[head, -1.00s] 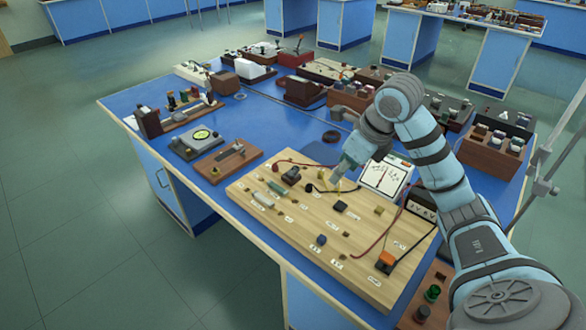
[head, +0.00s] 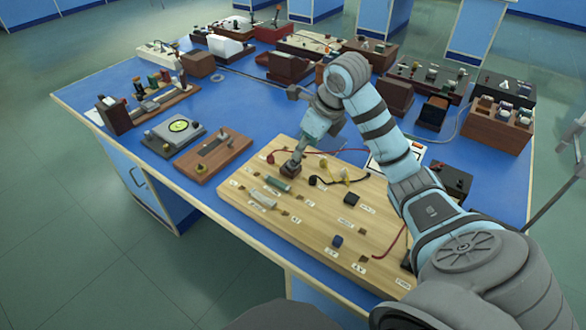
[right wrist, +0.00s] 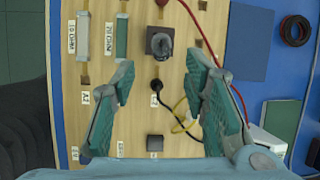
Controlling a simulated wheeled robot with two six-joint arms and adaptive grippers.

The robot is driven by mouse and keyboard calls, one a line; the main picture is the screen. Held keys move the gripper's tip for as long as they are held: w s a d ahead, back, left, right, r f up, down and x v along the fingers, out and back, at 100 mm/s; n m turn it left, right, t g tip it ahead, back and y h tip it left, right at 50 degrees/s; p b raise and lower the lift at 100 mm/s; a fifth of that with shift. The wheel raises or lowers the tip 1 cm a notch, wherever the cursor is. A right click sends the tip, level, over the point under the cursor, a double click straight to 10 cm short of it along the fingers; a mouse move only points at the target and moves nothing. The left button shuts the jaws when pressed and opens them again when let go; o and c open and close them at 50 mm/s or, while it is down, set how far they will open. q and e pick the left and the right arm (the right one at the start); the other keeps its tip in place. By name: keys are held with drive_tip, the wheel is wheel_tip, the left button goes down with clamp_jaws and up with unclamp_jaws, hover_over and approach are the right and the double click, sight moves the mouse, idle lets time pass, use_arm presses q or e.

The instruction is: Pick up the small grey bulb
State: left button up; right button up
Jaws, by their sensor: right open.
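The small grey bulb (right wrist: 162,44) appears in the right wrist view as a grey rounded piece on a dark square holder (right wrist: 153,33). The holder stands on a light wooden board. In the head view the dark holder (head: 290,171) is near the board's far left part, and my gripper largely hides the bulb. My right gripper (right wrist: 162,68) is open, its green-padded fingers apart on either side, with the bulb slightly beyond the fingertips. In the head view my right gripper (head: 298,156) is right at the holder. My left gripper is not in view.
The wooden board (head: 300,235) carries two cylindrical resistors (head: 263,198), a dark block (head: 351,199), and red, black and yellow wires (right wrist: 184,126). A meter (head: 385,155) stands to the right. Brown boxes and instruments crowd the back of the blue bench (head: 240,120).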

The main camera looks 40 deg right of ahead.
sight(294, 163)
drive_tip(key=x, duration=0.7)
drive_tip(key=shift+w+f, duration=0.2)
drive_tip(key=shift+w, duration=0.2)
drive_tip(key=shift+c, duration=0.3)
clamp_jaws()
